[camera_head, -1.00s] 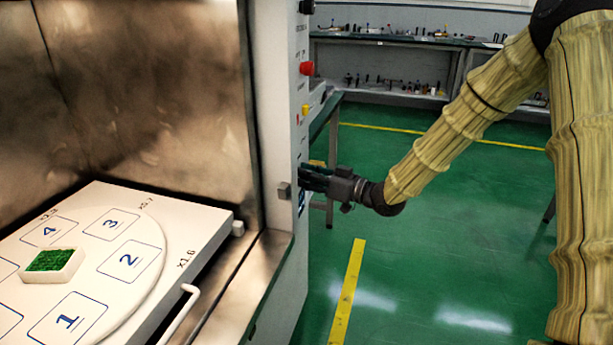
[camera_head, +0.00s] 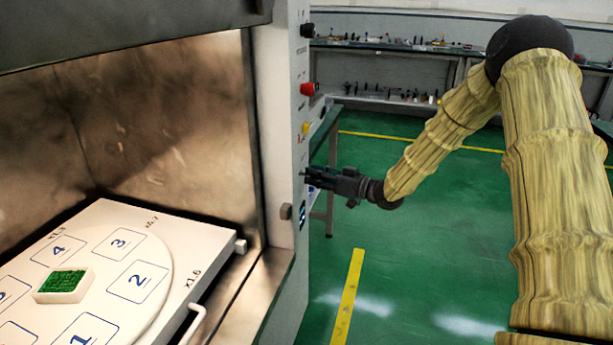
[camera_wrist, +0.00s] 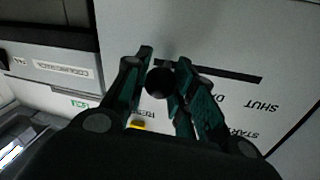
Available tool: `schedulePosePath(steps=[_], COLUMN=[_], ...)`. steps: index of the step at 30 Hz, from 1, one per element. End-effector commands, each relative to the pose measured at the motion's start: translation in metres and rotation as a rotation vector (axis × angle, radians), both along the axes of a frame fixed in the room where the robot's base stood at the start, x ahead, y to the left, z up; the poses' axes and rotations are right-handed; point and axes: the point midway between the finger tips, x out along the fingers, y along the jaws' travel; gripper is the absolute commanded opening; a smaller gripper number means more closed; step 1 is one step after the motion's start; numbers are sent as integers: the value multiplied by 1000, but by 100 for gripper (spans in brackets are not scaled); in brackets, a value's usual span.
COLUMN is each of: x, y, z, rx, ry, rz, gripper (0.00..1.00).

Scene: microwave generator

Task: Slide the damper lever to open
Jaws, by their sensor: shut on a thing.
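The damper lever's dark round knob (camera_wrist: 158,82) sits between the fingers of my gripper (camera_wrist: 164,60) in the wrist view. My gripper is shut on it. A dark slot (camera_wrist: 235,73) runs in the pale panel, and the knob is near its left end, away from the printed word SHUT (camera_wrist: 262,106). Part of the damper label is hidden by a finger. In the head view my gripper (camera_head: 310,176) meets the front panel (camera_head: 283,150) from the right, below the yellow button, and the lever is hidden there.
A red button (camera_head: 308,89) and a yellow button (camera_head: 305,128) stick out of the panel above my gripper. The open chamber to the left holds a white tray (camera_head: 205,239) with a green-filled dish (camera_head: 64,284). Green floor (camera_head: 430,260) lies clear at right.

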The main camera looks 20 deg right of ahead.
Motion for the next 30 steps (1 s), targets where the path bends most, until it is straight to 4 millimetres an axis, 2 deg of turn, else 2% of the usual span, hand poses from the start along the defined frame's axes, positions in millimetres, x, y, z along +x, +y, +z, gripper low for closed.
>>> schedulePosePath(steps=[5, 6, 9, 22, 30], x=[2, 3, 2, -2, -32], y=[-3, -4, -3, -4, -30], z=[3, 3, 3, 2, 3], rx=[-1, -1, 0, -1, 0], ry=[-6, -7, -6, -4, -4], rz=[-7, -8, -8, -3, -4], gripper=[0, 31, 49, 49, 49])
